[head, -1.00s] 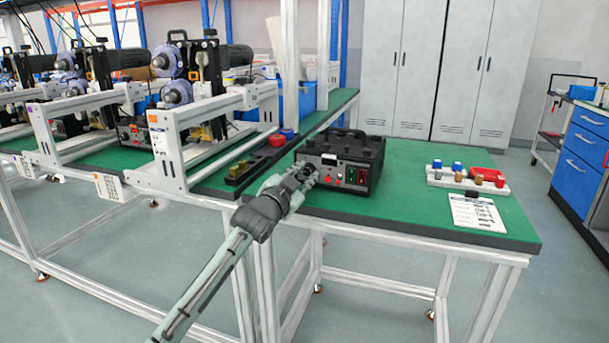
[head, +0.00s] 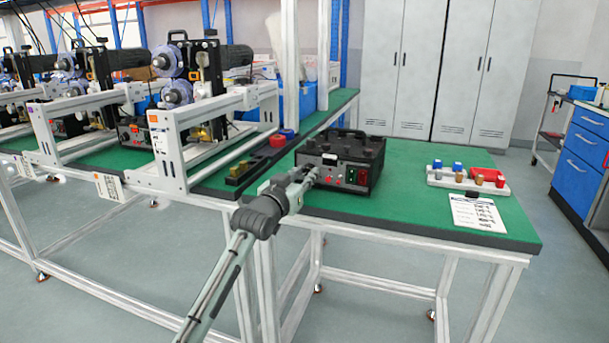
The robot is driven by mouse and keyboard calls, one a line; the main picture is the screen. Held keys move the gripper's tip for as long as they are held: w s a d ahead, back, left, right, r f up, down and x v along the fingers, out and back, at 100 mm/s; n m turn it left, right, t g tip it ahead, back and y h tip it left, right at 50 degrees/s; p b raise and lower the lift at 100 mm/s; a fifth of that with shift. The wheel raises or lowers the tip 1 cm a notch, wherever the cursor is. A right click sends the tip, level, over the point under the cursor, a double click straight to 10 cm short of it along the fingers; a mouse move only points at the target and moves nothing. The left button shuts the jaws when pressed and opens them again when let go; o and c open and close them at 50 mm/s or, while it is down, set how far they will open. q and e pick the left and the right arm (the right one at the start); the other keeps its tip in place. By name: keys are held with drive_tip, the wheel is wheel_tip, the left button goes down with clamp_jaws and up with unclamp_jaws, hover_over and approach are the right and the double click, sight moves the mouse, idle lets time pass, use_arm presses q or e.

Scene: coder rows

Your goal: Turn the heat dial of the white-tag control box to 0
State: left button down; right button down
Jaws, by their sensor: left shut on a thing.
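A black control box (head: 342,157) with a carry handle stands on the green table. Its front face carries red knobs, a white tag (head: 329,158) and a dark panel with green and red parts at the right. My left gripper (head: 309,176) is at the left end of the box's front face, shut on a heat dial that its fingers hide. The dial's setting cannot be read. A second control box (head: 133,133) stands farther back at the left, under the machines. My right gripper is not in view.
A white tray (head: 436,180) with coloured pieces and a printed sheet (head: 476,212) lie at the right. A white frame (head: 172,150) and a dark strip with knobs (head: 250,165) stand at the left.

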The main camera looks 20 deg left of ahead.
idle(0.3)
use_arm(q)
drive_tip(key=c, duration=1.3)
unclamp_jaws()
drive_tip(key=s, duration=0.8)
drive_tip(key=s+a, duration=0.1)
drive_tip(key=s, duration=0.3)
drive_tip(key=shift+a, duration=0.1)
drive_tip(key=shift+f, duration=0.1)
